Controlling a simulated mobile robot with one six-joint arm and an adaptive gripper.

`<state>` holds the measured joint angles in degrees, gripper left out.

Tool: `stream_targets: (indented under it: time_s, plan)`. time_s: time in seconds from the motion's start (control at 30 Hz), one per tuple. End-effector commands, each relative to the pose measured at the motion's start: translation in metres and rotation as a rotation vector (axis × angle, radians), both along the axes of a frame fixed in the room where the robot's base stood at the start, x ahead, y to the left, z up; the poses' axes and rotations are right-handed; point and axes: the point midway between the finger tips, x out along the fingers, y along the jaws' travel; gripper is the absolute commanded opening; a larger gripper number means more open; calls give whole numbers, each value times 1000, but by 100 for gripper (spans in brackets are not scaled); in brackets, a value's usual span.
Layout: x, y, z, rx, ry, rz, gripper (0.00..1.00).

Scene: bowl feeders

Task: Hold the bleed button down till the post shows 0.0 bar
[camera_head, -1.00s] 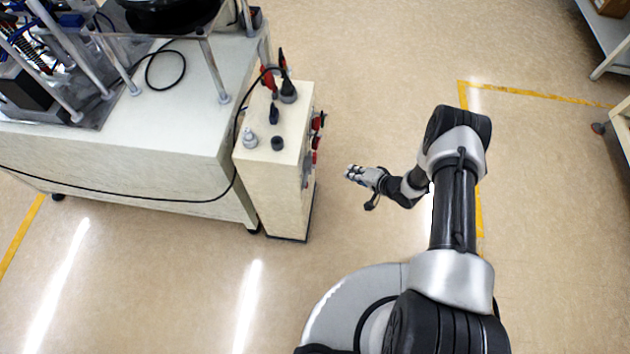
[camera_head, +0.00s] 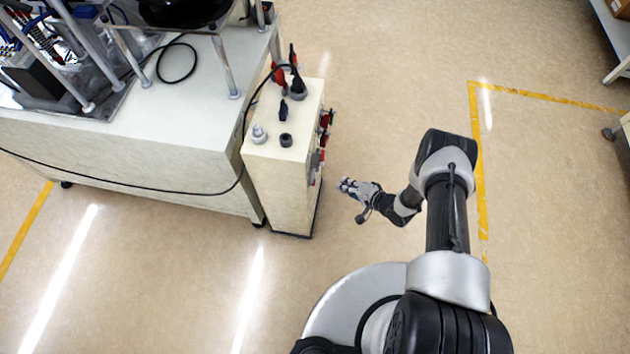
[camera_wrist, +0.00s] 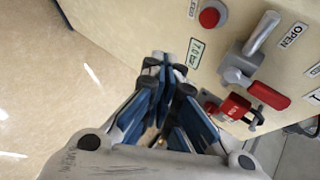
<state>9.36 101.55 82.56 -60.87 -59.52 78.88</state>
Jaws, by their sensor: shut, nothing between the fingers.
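The post (camera_head: 285,185) is a cream cabinet with fittings on its right-hand side. In the wrist view, its panel (camera_wrist: 150,25) carries a round red button (camera_wrist: 209,17) on a grey collar; no wording for the button is readable. A small display (camera_wrist: 195,52) beside it appears to read 7.0 bar. My gripper (camera_head: 343,185) is shut and empty, a short gap to the right of the post. In the wrist view, its closed fingertips (camera_wrist: 164,60) are below and left of the display and the button. I see no contact with the button.
A metal valve with a red lever (camera_wrist: 262,90), an OPEN label (camera_wrist: 292,35) and a red padlock-like piece (camera_wrist: 235,107) share the panel. A wheeled bench (camera_head: 120,160) with machinery stands left of the post.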

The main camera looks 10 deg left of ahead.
Motion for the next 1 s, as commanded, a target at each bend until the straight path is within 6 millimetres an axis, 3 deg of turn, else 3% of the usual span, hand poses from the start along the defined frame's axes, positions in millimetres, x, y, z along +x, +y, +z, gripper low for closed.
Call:
stream_targets:
  time_s: [0.2, 0.4, 1.0]
  plan:
    - [0, 33, 2, 0, 0, 4, 0]
    - [2, 52, -1, 0, 2, 2, 0]
    - [2, 59, 0, -1, 1, -1, 0]
